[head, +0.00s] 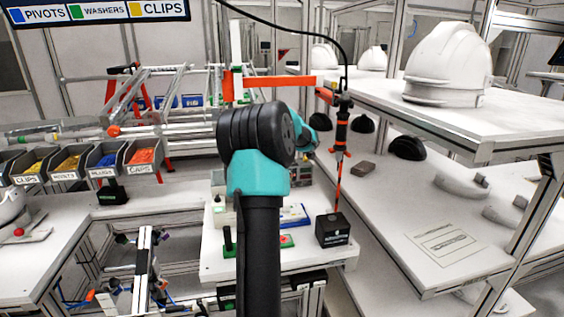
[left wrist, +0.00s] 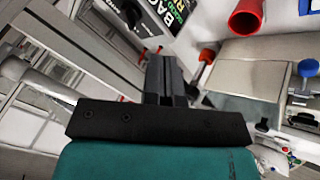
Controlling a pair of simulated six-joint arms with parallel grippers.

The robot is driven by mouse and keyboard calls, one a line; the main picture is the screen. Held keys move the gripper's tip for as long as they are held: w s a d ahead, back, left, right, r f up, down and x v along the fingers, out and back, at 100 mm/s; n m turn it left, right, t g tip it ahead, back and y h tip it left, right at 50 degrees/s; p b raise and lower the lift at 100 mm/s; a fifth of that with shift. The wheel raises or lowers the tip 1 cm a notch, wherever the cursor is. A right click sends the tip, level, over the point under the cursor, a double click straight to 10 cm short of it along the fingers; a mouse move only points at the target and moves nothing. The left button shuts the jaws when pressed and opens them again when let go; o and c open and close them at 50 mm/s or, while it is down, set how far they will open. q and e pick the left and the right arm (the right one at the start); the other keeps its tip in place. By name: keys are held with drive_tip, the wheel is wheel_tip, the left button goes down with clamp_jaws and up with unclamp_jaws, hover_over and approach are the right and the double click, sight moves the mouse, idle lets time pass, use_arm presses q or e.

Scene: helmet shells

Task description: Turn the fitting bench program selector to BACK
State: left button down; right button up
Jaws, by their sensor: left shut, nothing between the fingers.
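In the left wrist view, my left gripper (left wrist: 165,62) is shut and empty, its fingers together and pointing up the picture. Beyond the fingertips, at the top, is part of a black panel (left wrist: 160,14) with large white letters that seem to read BACK and green letters beside them. The panel is cut off by the picture edge, and I cannot make out the selector's pointer or its setting. The fingers look apart from the panel. In the head view, my black and teal arm (head: 257,175) rises in the middle and hides its gripper and part of the bench (head: 213,262).
The bench carries a black box (head: 332,230) and a blue-edged tray (head: 294,214). An orange and black tool (head: 342,128) hangs above it. A red cylinder (left wrist: 246,16) and a blue knob (left wrist: 308,68) are near the gripper. Shelves with a white helmet (head: 447,62) stand right, parts bins (head: 105,160) left.

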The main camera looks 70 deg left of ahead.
use_arm(q)
drive_tip(key=shift+v, duration=0.95)
drive_tip(key=c, duration=1.8)
unclamp_jaws()
drive_tip(key=shift+c, duration=0.2)
drive_tip(key=shift+o, duration=1.4)
drive_tip(key=shift+a+r, duration=0.1)
drive_tip(key=shift+a, duration=0.05)
drive_tip(key=shift+o, duration=0.8)
drive_tip(key=shift+s+a+r+m, duration=0.1)
drive_tip(key=shift+a+r+m, duration=0.05)
drive_tip(key=shift+a+m, duration=0.2)
drive_tip(key=o, duration=0.9)
drive_tip(key=a+r+m, duration=0.1)
drive_tip(key=a+r+m+h, duration=0.1)
drive_tip(key=a+m, duration=0.1)
drive_tip(key=s+a+r+m, duration=0.1)
drive_tip(key=m, duration=0.1)
drive_tip(key=shift+s+a+r+g, duration=0.1)
drive_tip(key=shift+a+r+g, duration=0.2)
drive_tip(key=r+m+t+h, duration=0.1)
drive_tip(key=m, duration=0.2)
drive_tip(key=r+m+t+h, duration=0.1)
drive_tip(key=m, duration=0.3)
drive_tip(key=a+r+m+h, duration=0.1)
drive_tip(key=r+m, duration=0.1)
drive_tip(key=m, duration=0.2)
drive_tip(key=shift+w+r+t, duration=0.15)
drive_tip(key=shift+w+t, duration=0.25)
